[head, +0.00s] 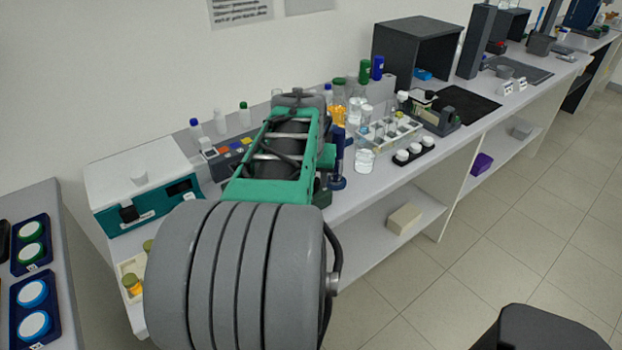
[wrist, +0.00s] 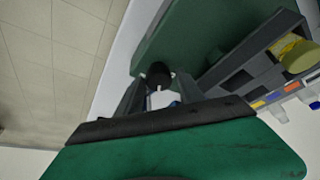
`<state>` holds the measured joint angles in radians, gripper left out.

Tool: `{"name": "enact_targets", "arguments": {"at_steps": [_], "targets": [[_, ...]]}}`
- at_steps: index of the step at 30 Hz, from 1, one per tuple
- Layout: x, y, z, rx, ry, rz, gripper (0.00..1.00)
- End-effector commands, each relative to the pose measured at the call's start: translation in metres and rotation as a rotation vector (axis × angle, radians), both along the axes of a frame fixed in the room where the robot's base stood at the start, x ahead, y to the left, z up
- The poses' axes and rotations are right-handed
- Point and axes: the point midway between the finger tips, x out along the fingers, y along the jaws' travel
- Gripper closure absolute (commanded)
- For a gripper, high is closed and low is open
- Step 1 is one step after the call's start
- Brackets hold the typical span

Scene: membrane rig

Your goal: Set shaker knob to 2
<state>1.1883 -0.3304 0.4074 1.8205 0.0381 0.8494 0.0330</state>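In the wrist view a round black knob (wrist: 158,72) shows in front of a dark green body (wrist: 185,38), which I take to be the shaker. A small white mark shows just below the knob. My gripper (wrist: 158,80) has its two dark fingers spread, one on each side of the knob. I see no clear contact; the fingertips are close to it. The number the knob points at cannot be read. In the head view my own arm hides the gripper and the knob.
In the wrist view a grey holder (wrist: 250,65) with a yellow-capped item stands close on the right. In the head view a white and teal device (head: 150,180) stands left of my arm; bottles and a tube rack (head: 388,135) stand right. Open floor (head: 500,220) lies right.

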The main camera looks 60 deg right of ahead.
Motion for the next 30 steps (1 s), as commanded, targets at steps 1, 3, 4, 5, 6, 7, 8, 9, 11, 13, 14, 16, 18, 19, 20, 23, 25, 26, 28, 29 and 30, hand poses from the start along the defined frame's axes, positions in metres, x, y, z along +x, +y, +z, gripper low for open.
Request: {"name": "enact_targets", "arguments": {"at_steps": [1,3,4,5,6,7,8,9,11,13,14,16,18,19,20,23,25,26,28,29,30], "targets": [[0.000,0.000,0.000,0.001,0.000,-0.001,0.56],[-0.001,0.000,-0.001,0.001,0.001,-0.001,0.56],[-0.001,0.000,-0.001,0.001,0.000,-0.002,0.56],[-0.001,0.000,-0.001,0.001,0.000,-0.002,0.56],[-0.001,0.000,0.000,0.001,0.000,-0.002,0.56],[-0.001,0.001,0.002,0.001,0.000,-0.002,0.56],[-0.001,0.001,0.004,0.000,0.000,-0.002,0.56],[-0.002,0.003,0.009,-0.001,0.000,-0.002,0.56],[-0.003,0.007,0.019,-0.003,-0.001,-0.002,0.56],[-0.004,0.012,0.032,-0.004,-0.001,-0.002,0.56],[-0.005,0.014,0.038,-0.004,-0.001,-0.001,0.56],[-0.006,0.020,0.051,-0.003,-0.001,-0.001,0.56],[-0.008,0.024,0.062,-0.002,-0.001,0.000,0.56],[-0.008,0.025,0.065,-0.002,-0.001,0.000,0.56],[-0.008,0.026,0.068,-0.002,-0.001,0.000,0.56],[-0.009,0.029,0.072,0.001,0.000,0.000,0.56],[-0.009,0.029,0.072,0.001,0.000,0.000,0.56],[-0.009,0.029,0.072,0.001,0.000,0.000,0.56],[-0.009,0.029,0.072,0.001,0.000,0.000,0.56],[-0.009,0.029,0.072,0.001,0.000,0.000,0.56],[-0.009,0.029,0.072,0.001,0.000,0.000,0.56]]}}
